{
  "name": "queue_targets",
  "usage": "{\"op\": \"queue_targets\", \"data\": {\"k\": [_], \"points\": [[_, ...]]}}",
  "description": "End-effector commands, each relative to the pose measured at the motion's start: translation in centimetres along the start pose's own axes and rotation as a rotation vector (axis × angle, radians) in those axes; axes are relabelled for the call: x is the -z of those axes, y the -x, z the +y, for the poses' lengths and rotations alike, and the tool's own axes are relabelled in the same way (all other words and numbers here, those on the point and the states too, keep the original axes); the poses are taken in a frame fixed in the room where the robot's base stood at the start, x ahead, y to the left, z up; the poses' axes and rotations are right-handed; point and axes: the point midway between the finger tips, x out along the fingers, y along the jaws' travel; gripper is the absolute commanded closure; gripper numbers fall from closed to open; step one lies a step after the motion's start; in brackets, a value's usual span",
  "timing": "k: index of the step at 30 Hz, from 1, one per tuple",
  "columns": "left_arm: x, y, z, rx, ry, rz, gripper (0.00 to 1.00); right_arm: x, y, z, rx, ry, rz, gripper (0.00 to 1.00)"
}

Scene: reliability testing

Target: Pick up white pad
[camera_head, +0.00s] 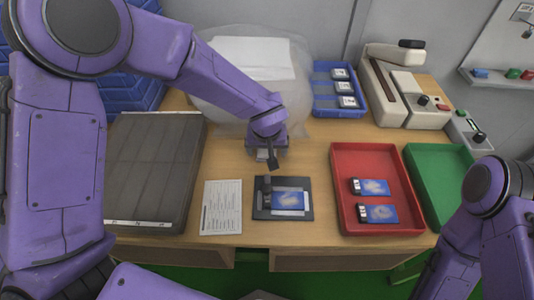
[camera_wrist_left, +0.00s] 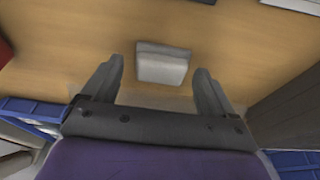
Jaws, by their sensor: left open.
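The white pad (camera_wrist_left: 163,68) is a small, pale, rounded block lying on the wooden table in the left wrist view. It is between and just beyond the two fingertips of my left gripper (camera_wrist_left: 159,70). My left gripper is open, with a finger on either side and bare table showing between each finger and the pad. In the head view my left gripper (camera_head: 268,160) points down over the back middle of the table, and hides most of the pad there. My right arm shows at the right edge, but its gripper is out of view.
A black fixture (camera_head: 262,213) holding a blue-white device stands in front. A red tray (camera_head: 345,165) with two devices and a green tray (camera_head: 420,160) are to the right. A blue bin (camera_head: 335,108), a plastic-bagged box (camera_head: 250,60) and a printed sheet (camera_head: 221,207) are nearby.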

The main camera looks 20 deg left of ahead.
Motion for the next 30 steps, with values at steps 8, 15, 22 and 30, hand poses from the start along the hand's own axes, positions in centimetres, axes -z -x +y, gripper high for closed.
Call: {"op": "queue_targets", "data": {"k": [8,15,22,30], "points": [[0.0,0.0,0.0,0.0,0.001,0.0,0.49,0.0,0.0,0.0,0.0,0.0,0.0,0.57],[0.0,0.1,0.0,0.0,0.001,0.0,0.67,0.0,0.0,0.0,0.0,0.0,0.0,0.57],[0.3,1.0,0.0,-0.001,0.004,0.0,0.67,0.1,0.2,0.0,0.0,0.0,0.0,0.57],[-0.6,7.0,1.2,-0.006,0.001,0.002,0.67,0.3,0.7,0.1,0.0,0.0,0.0,0.57]]}}
